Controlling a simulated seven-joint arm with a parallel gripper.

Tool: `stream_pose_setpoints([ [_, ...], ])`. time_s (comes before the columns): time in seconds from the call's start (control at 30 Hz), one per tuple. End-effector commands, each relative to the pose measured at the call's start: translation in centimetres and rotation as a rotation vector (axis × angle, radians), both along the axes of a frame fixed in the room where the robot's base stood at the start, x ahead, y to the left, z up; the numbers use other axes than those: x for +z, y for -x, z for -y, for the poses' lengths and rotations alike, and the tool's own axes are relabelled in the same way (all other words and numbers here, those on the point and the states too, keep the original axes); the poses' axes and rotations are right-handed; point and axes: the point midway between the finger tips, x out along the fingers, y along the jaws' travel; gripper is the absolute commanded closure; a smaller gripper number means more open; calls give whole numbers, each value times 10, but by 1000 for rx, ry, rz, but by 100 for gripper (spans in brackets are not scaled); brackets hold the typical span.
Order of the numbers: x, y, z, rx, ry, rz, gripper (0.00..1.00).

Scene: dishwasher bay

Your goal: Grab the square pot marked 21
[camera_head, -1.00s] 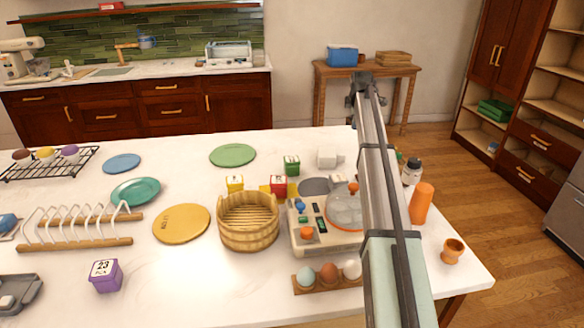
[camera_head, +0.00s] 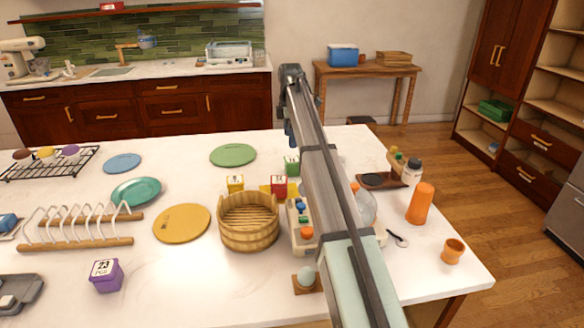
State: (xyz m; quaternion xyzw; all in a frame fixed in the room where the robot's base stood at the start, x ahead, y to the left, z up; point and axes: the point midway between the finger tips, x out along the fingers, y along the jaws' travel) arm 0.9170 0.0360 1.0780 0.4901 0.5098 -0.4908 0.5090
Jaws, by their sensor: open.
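Three small square pots with white-labelled tops stand behind the wooden basket: a yellow pot (camera_head: 235,185), a red pot (camera_head: 279,186) and a green pot (camera_head: 291,168). Their numbers are too small to read, so I cannot tell which is 21. A purple square pot (camera_head: 106,276) at the front left is marked 23. My gripper (camera_head: 289,137) hangs from the far end of my arm, partly hidden by it, in the picture just above the green pot. It is open, with nothing visible in it.
The wooden basket (camera_head: 248,237) stands in front of the yellow and red pots. A pale appliance with coloured knobs (camera_head: 301,228) is partly behind my arm. A green plate (camera_head: 233,155) lies behind the pots. An orange bottle (camera_head: 420,203) stands at the right.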

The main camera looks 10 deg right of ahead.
Motion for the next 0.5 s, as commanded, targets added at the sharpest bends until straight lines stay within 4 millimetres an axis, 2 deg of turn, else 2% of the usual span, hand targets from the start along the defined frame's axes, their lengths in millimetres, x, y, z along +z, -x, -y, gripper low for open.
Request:
stream_pose_setpoints([
  [0.1, -23, 1, 0, 0, 0, -2, 11],
  [0.23, -43, 1, 1, -1, 0, 0, 11],
  [0.5, -57, -1, 2, -1, 0, 1, 11],
])
